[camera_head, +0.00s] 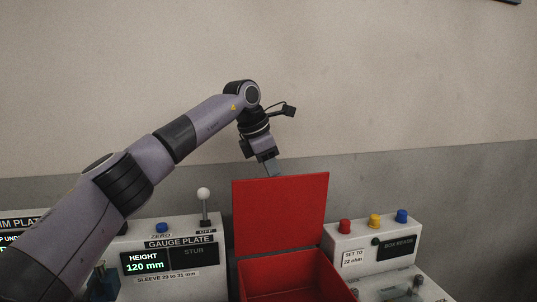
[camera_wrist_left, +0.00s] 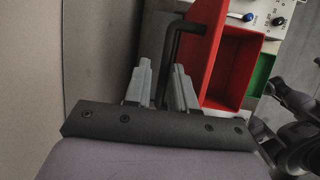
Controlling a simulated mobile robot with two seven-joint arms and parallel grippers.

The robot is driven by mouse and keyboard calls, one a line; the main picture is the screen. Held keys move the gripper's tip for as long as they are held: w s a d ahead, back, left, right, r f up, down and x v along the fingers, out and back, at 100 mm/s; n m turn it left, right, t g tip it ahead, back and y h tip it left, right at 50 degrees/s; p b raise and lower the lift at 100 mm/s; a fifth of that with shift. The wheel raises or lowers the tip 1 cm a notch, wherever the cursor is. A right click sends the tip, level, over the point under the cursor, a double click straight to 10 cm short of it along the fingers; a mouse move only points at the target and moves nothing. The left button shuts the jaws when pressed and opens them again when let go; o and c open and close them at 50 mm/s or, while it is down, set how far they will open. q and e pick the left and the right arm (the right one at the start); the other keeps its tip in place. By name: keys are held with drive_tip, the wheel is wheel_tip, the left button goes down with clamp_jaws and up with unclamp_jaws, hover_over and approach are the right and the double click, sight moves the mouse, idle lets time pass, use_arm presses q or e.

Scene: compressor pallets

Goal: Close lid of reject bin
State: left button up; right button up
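The red reject bin (camera_head: 290,275) stands low in the middle of the head view, and its interior shows. Its red lid (camera_head: 280,212) is open and stands roughly upright at the back. In the left wrist view the bin (camera_wrist_left: 232,65) is at upper right. My left gripper (camera_head: 270,170) points down at the lid's top edge, its tips partly hidden behind it. In the left wrist view its two grey fingers (camera_wrist_left: 163,85) are apart. A bent black bar (camera_wrist_left: 174,45) runs from the lid down between them; I cannot tell whether they touch it. My right gripper is not in view.
A gauge plate unit (camera_head: 165,258) with a white-knobbed lever stands left of the bin. A box with red, yellow and blue buttons (camera_head: 372,245) stands to the right. A green container (camera_wrist_left: 262,75) shows beside the bin. The wall is behind.

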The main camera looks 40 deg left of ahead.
use_arm(q)
drive_tip(key=shift+w+a+f+g+h+p, duration=0.2)
drive_tip(key=shift+w+a+g+h+p, duration=0.15)
drive_tip(key=shift+w+a+p, duration=0.45)
drive_tip(key=shift+s, duration=0.1)
drive_tip(key=p+v, duration=0.1)
drive_tip(key=v, duration=0.7)
idle(0.5)
drive_tip(key=shift+s+r, duration=0.1)
drive_tip(key=shift+s, duration=0.05)
